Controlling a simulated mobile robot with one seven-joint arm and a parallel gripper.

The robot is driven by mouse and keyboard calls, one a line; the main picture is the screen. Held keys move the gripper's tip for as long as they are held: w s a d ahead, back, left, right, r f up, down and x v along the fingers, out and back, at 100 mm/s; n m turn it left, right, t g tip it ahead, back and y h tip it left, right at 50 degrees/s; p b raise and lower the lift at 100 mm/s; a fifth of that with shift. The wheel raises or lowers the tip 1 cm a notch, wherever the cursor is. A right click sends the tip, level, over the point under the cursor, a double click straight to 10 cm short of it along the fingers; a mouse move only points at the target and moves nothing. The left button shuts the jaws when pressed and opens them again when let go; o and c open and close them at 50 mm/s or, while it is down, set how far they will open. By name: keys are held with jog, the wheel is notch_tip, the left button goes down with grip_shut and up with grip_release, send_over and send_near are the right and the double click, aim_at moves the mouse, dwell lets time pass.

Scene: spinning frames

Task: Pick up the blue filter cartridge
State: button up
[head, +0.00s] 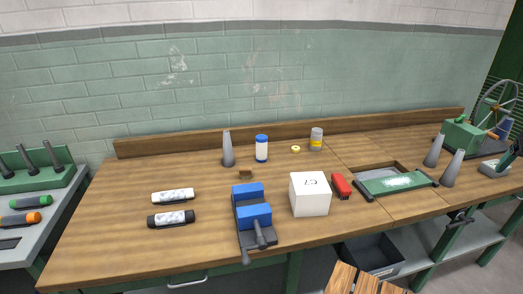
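The likely blue filter cartridge is an upright cylinder (261,149) with a blue cap, a pale body and a dark blue base. It stands toward the back of the wooden workbench (110,215), just right of a grey cone (227,149). Nothing touches it that I can see. The blue vise (250,215) in front also has blue parts. My gripper is not in view.
A white box (310,194), a red object (341,186) and a green-edged tray (395,182) lie right of the vise. A white cylinder (173,197) and a black one (171,218) lie left.

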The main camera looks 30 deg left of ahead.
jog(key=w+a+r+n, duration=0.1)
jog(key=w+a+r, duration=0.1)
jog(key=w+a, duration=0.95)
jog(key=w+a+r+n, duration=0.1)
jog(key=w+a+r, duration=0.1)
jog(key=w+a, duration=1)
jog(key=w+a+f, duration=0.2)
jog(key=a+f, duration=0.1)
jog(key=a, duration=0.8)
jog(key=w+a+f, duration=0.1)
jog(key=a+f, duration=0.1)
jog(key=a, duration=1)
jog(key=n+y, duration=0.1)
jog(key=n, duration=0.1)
send_over(261, 144)
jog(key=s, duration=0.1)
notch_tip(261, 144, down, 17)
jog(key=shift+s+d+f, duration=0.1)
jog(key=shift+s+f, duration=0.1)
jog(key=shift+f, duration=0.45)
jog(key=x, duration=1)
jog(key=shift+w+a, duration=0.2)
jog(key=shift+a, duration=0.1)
